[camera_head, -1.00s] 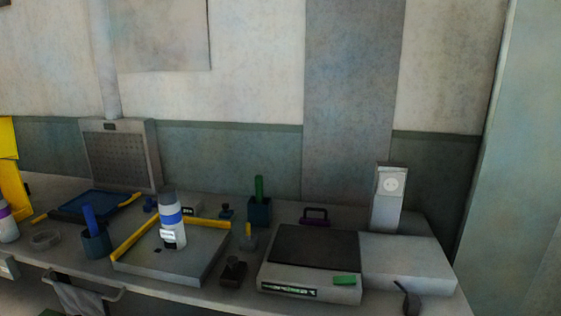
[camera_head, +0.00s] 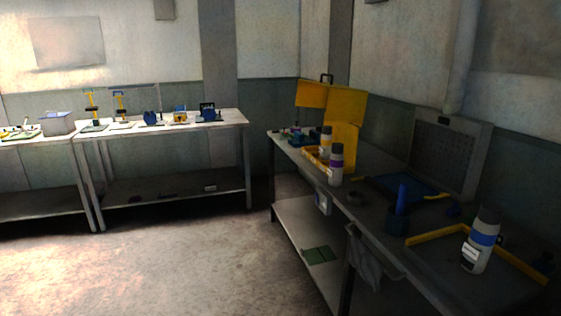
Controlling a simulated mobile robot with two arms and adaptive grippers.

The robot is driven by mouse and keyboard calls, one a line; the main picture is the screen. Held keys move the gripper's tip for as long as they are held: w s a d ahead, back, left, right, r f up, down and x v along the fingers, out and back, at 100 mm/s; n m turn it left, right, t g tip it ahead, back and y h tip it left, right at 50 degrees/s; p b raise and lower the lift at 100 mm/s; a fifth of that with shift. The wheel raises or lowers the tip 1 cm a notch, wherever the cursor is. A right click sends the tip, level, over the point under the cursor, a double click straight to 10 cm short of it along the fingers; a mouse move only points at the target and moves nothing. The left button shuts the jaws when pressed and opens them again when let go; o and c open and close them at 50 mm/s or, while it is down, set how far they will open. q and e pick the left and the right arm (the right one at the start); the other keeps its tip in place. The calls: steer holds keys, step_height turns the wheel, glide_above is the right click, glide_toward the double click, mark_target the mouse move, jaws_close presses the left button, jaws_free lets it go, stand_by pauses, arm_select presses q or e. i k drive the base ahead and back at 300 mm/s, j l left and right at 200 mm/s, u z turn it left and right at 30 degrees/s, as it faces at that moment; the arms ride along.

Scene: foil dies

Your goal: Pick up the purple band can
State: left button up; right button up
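The purple band can (camera_head: 336,164) stands upright on the dark workbench at the right, near the bench's front edge. It is a pale can with a dark top and a purple band. A can with a yellow band (camera_head: 326,143) stands just behind it, partly overlapped by it. A larger can with a blue band (camera_head: 482,241) stands closer to me on the same bench, inside a yellow-edged tray. Neither of my grippers shows in the head view.
The workbench (camera_head: 372,217) runs along the right, with a blue holder (camera_head: 398,222), a yellow-edged tray (camera_head: 437,237) and a hanging cloth (camera_head: 365,258). Yellow panels (camera_head: 330,100) stand at its far end. Another table (camera_head: 160,133) stands at the back left. The floor (camera_head: 180,265) between is clear.

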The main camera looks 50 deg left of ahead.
mark_target(335, 170)
steer(key=u, duration=1.2)
steer(key=i, duration=0.25)
steer(key=j+z, duration=0.05)
